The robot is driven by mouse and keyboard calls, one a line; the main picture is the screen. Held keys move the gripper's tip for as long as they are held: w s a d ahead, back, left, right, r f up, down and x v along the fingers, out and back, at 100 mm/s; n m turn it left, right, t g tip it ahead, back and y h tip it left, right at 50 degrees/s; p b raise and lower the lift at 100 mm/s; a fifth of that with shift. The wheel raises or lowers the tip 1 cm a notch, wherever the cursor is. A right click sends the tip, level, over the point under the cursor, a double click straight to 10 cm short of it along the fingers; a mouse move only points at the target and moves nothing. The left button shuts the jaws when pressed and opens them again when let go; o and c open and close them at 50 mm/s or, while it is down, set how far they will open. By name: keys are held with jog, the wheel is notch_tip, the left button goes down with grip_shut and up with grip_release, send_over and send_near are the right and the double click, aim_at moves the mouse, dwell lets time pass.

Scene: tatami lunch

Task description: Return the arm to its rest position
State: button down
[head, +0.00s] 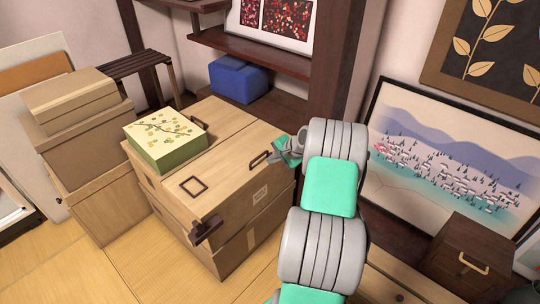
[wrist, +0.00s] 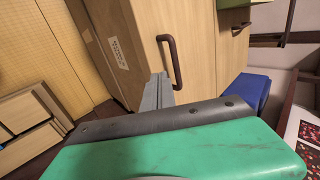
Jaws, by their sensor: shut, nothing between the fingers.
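My arm rises from the bottom of the head view in grey and green segments and bends over to the left at its top. My gripper (head: 273,157) is at the right end of a wooden chest's top, close to a dark handle there. It also shows in the wrist view (wrist: 156,90), where its grey fingers are together and empty. The fingers point toward the chest (wrist: 140,45) and its dark handle (wrist: 173,62). I cannot tell whether they touch it. The arm hides part of the floor and wall behind it.
A green patterned box (head: 166,150) lies on the chest (head: 215,170). Stacked cartons (head: 90,170) stand left, a blue box (head: 238,80) behind. A framed landscape (head: 440,165) and a small brown cabinet (head: 470,250) are right of my arm. Tatami (head: 125,255) is clear at front left.

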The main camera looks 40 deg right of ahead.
jog(key=a+p+v, duration=0.1)
jog(key=v, duration=0.9)
jog(key=a+r+n+g+p, duration=0.3)
jog(key=a+r+n+p, duration=0.45)
jog(key=a+r, duration=0.95)
jog(key=s+a+r+n+g+p, duration=0.1)
jog(key=s+a+r+n+p, duration=0.3)
jog(key=s+a, duration=0.4)
jog(key=s+a+r+n+h+p, duration=0.1)
jog(key=s+a+r+n+p, duration=0.3)
jog(key=s+a, duration=0.5)
jog(key=shift+a+r+g+h+p, duration=0.3)
jog(key=shift+a+r+g+p, duration=0.1)
jog(key=shift+r+p, duration=0.4)
jog(key=shift+a+n, duration=0.1)
jog(key=shift+n, duration=0.25)
